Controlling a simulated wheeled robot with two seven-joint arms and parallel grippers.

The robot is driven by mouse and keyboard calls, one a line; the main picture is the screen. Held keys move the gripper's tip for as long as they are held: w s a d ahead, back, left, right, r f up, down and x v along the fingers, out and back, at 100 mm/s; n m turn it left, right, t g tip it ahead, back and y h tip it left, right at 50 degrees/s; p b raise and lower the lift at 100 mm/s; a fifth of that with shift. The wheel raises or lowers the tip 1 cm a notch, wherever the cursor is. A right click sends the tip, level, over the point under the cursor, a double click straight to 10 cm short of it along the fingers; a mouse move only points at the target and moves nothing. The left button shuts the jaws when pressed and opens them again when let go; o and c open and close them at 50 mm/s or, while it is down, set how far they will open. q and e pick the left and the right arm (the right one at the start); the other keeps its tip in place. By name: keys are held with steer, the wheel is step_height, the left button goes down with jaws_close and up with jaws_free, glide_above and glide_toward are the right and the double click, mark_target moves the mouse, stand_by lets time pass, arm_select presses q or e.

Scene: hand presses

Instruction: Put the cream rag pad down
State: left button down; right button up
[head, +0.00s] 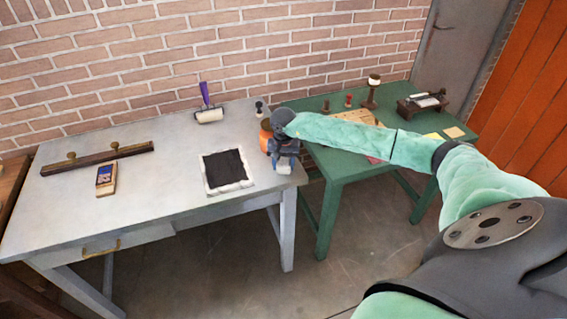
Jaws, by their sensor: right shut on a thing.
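My right gripper (285,157) is at the right end of the grey table, reached in from the right and pointing down. It is shut on a small cream thing, which looks like the cream rag pad (284,168). The pad is partly hidden by the fingers and is at or just above the table's right front corner. I cannot tell whether it touches the tabletop. My left gripper is not in view.
An orange thing (265,132) stands behind my gripper. A green table (345,165) stands right.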

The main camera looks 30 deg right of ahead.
mark_target(284, 161)
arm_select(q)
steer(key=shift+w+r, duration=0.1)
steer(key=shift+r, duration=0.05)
arm_select(e)
steer(key=shift+f, duration=0.1)
steer(key=o, duration=1)
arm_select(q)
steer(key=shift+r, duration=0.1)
arm_select(e)
steer(key=shift+r, duration=0.25)
steer(key=shift+r+b, duration=0.25)
steer(key=shift+b, duration=0.05)
step_height(284, 161, up, 2)
steer(key=shift+r+b, duration=0.15)
steer(key=shift+b, duration=0.55)
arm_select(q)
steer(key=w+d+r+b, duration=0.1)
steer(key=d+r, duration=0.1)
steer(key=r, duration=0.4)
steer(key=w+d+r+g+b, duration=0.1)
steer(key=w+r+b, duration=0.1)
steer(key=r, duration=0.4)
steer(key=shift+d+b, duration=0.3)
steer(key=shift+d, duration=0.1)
arm_select(e)
step_height(284, 161, up, 9)
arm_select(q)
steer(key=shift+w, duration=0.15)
